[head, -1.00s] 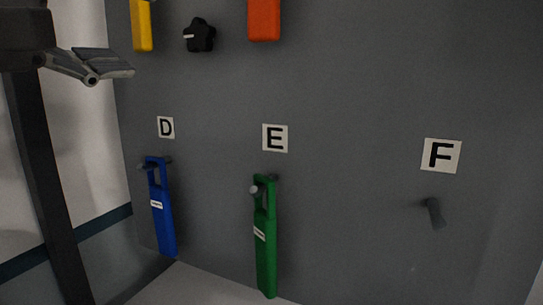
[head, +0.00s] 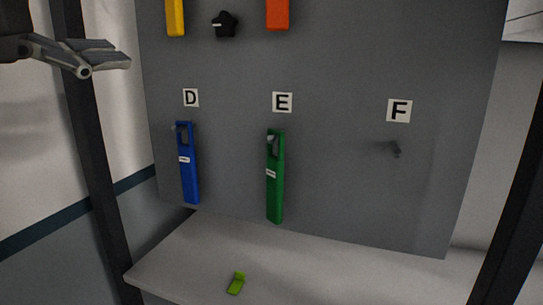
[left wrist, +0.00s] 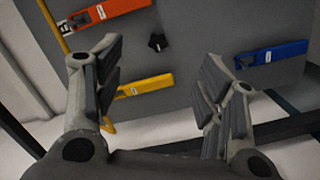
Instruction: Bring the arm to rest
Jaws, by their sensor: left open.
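My left gripper (head: 103,58) is at the upper left of the head view, in front of and left of the grey board (head: 335,185). In the left wrist view its two fingers (left wrist: 162,92) are spread apart with nothing between them, facing the board from a distance. My right gripper is in neither current view.
A blue tool (head: 190,185) hangs under label D and a green tool (head: 276,195) under label E. The peg under F (head: 396,149) is bare. Yellow (head: 175,18) and orange (head: 277,14) tools and a black knob (head: 226,25) are above. A lime-green piece (head: 236,284) lies on the shelf (head: 190,265).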

